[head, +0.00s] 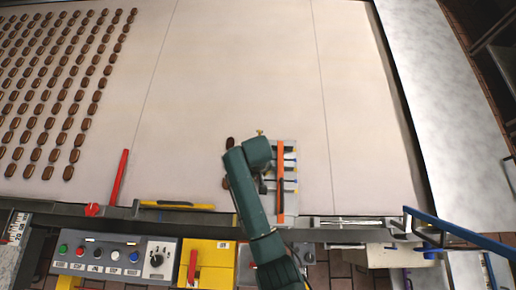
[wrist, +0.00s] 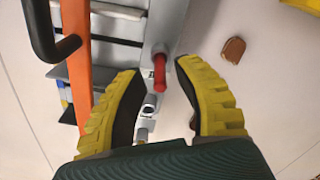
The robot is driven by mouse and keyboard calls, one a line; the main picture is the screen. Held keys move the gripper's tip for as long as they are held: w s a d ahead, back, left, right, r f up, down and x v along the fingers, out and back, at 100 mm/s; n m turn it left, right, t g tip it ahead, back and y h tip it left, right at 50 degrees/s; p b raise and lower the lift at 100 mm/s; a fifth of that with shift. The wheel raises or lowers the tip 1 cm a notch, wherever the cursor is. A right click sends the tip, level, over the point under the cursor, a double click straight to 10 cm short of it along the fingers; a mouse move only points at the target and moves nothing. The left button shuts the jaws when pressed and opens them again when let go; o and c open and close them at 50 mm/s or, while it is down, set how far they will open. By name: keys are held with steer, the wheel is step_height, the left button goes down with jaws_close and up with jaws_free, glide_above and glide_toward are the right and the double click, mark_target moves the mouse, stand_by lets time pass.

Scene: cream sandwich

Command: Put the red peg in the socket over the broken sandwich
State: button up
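The red peg (wrist: 174,76) stands in a grey holder on the fixture in the wrist view. My gripper (wrist: 158,68) is open, its yellow-ridged fingers on either side of the peg; I cannot tell whether the right finger touches it. A brown sandwich piece (wrist: 232,49) with one straight edge lies on the pale surface to the right, apart from the fingers. White ring-like openings (wrist: 149,104) show between the fingers; which socket goes with the broken sandwich is unclear. In the head view, my arm hides the peg and much of the fixture (head: 291,147).
An orange bar (head: 281,165) runs along the fixture, with a black handle (wrist: 52,38) beside it. Rows of brown sandwiches (head: 72,75) cover the belt's left. A red lever (head: 121,175) and yellow-handled tool (head: 175,205) are near the front edge. The belt beyond is clear.

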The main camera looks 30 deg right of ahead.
steer(key=w+a+r+t, duration=0.1)
steer(key=w+r+t, duration=0.3)
steer(key=r, duration=0.8)
steer(key=w+a+r+t, duration=0.1)
steer(key=w+r+t, duration=0.25)
steer(key=r, duration=0.85)
steer(key=w+a+r+t, duration=0.1)
steer(key=w+r+t, duration=0.35)
steer(key=r, duration=0.75)
steer(key=s+a+r+t, duration=0.1)
steer(key=s+r+t, duration=0.2)
steer(key=r, duration=0.5)
steer(key=s+r+t+p, duration=0.1)
steer(key=s+r+t, duration=0.3)
steer(key=r, duration=0.5)
steer(key=s+a+r+t+p, duration=0.1)
steer(key=s+r+t, duration=0.2)
steer(key=r, duration=0.6)
steer(key=shift+s+a+r, duration=0.25)
steer(key=shift+s+a, duration=0.05)
steer(key=shift+s, duration=0.1)
